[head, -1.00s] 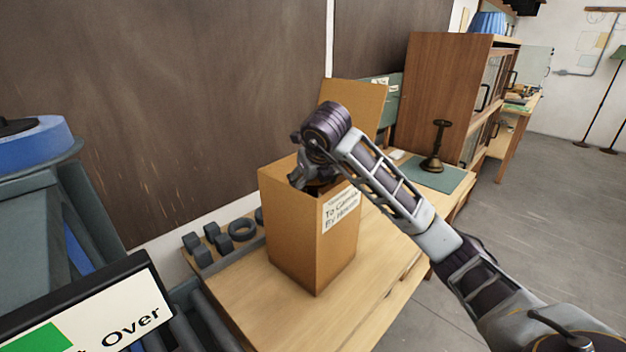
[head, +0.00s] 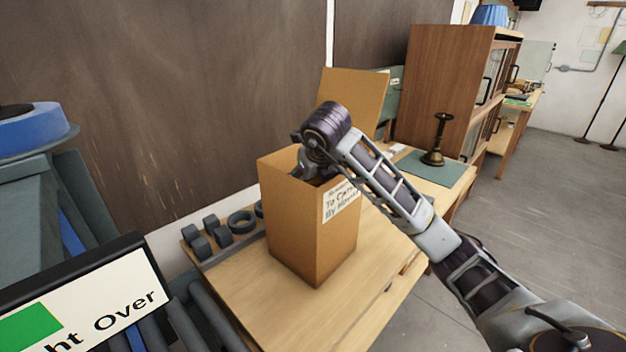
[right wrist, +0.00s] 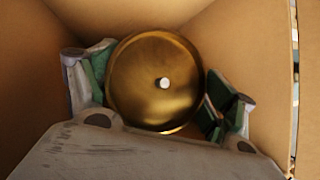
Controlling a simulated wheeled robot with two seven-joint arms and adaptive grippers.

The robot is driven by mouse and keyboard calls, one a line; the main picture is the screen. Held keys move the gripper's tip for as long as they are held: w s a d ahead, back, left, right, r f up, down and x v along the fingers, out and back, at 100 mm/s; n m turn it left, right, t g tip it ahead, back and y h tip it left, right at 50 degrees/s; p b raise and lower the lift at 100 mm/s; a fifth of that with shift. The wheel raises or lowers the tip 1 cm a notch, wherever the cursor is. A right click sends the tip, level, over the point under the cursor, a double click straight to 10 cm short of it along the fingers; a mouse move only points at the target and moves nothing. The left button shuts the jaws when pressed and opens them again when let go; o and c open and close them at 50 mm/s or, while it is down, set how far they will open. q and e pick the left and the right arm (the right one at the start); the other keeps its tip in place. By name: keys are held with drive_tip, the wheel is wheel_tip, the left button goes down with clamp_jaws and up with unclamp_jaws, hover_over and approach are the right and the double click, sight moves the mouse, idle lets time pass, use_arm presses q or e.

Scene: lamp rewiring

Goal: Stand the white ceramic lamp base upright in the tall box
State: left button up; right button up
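A tall open cardboard box (head: 300,230) with a label stands on the wooden table. My right wrist is over its opening, and my right gripper reaches down inside, mostly hidden by the walls in the head view. In the right wrist view, a round brass disc (right wrist: 155,85) with a small white centre fills the space between the green-padded fingers of my right gripper (right wrist: 160,90). The fingers flank its edge; whether they press on anything is hidden. No white ceramic shows, so I cannot tell how the lamp base stands below the disc. My left gripper is not in view.
The raised box flap (head: 352,95) stands behind the opening. A dark candlestick-like stand (head: 437,140) is on a green mat (head: 460,172) to the right. Grey holders (head: 210,240) line the table's left edge. A wooden cabinet (head: 450,90) stands behind. Bare table lies right of the box.

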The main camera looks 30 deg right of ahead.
drive_tip(key=shift+s, duration=0.1)
drive_tip(key=shift+r, duration=0.1)
drive_tip(key=shift+s+r, duration=0.2)
drive_tip(key=shift+r, duration=0.3)
drive_tip(key=p+v, duration=0.1)
drive_tip(key=v, duration=0.2)
drive_tip(key=shift+s+a+r, duration=0.1)
drive_tip(key=shift+s+r, duration=0.1)
drive_tip(key=shift+r, duration=0.15)
drive_tip(key=shift+p+v, duration=0.55)
drive_tip(key=shift+v, duration=0.95)
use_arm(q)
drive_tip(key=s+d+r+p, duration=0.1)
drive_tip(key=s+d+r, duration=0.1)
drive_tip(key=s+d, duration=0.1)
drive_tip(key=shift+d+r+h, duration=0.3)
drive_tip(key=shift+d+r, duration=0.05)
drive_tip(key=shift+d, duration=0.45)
use_arm(e)
drive_tip(key=v, duration=0.4)
drive_tip(key=shift+s, duration=0.15)
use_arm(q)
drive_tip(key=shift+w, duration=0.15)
